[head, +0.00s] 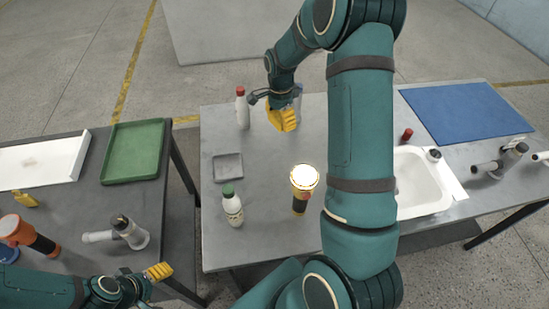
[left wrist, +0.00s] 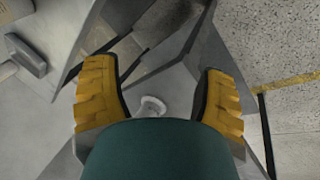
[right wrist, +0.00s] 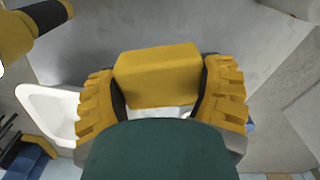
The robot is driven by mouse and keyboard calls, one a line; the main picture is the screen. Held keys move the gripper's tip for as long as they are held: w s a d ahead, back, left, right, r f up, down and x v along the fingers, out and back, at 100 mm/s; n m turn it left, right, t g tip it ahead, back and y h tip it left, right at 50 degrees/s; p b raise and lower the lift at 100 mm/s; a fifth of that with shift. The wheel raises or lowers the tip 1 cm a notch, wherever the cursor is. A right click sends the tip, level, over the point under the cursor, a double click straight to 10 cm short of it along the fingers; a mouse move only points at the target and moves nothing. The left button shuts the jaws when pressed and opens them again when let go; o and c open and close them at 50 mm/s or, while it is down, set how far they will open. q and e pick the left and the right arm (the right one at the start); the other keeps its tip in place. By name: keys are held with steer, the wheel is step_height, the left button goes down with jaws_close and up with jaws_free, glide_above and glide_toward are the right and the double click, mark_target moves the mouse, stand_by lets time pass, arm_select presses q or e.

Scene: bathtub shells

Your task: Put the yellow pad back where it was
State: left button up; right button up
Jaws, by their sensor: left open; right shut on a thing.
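The yellow pad (right wrist: 158,76) is a yellow block held between the fingers of my right gripper (right wrist: 162,95) in the right wrist view. In the head view my right gripper (head: 282,118) is over the back of the middle grey table (head: 270,225); pad and yellow fingers cannot be told apart there. A small grey square tray (head: 228,167) lies empty on that table, in front and to the left of this gripper. My left gripper (head: 157,273) is open and empty at the near edge of the left table; its fingers are wide apart in the left wrist view (left wrist: 160,95).
A red-capped bottle (head: 242,110) stands left of my right gripper. A green-capped bottle (head: 232,208) and a yellow-black torch (head: 300,188) stand nearer. A white sink (head: 424,190) and blue mat (head: 467,113) are right. The left table holds a green tray (head: 133,152) and a white tray (head: 75,157).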

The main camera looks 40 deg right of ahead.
steer(key=shift+s+f+b, duration=0.6)
steer(key=shift+f+b, duration=0.2)
steer(key=shift+f, duration=0.1)
steer(key=b, duration=0.7)
glide_toward(280, 161)
steer(key=f, duration=0.3)
steer(key=f+b, duration=0.1)
steer(key=shift+s+f, duration=0.3)
steer(key=shift+f, duration=0.1)
step_height(280, 161, down, 3)
steer(key=shift+r+b, duration=0.15)
steer(key=shift+b, duration=0.15)
arm_select(q)
step_height(280, 161, down, 11)
steer(key=s, duration=0.2)
steer(key=shift+s+d+g, duration=0.3)
steer(key=shift+s, duration=0.05)
arm_select(e)
steer(key=shift+r, duration=0.1)
steer(key=shift+f, duration=0.25)
steer(key=o, duration=1.1)
arm_select(q)
steer(key=shift+f, duration=0.1)
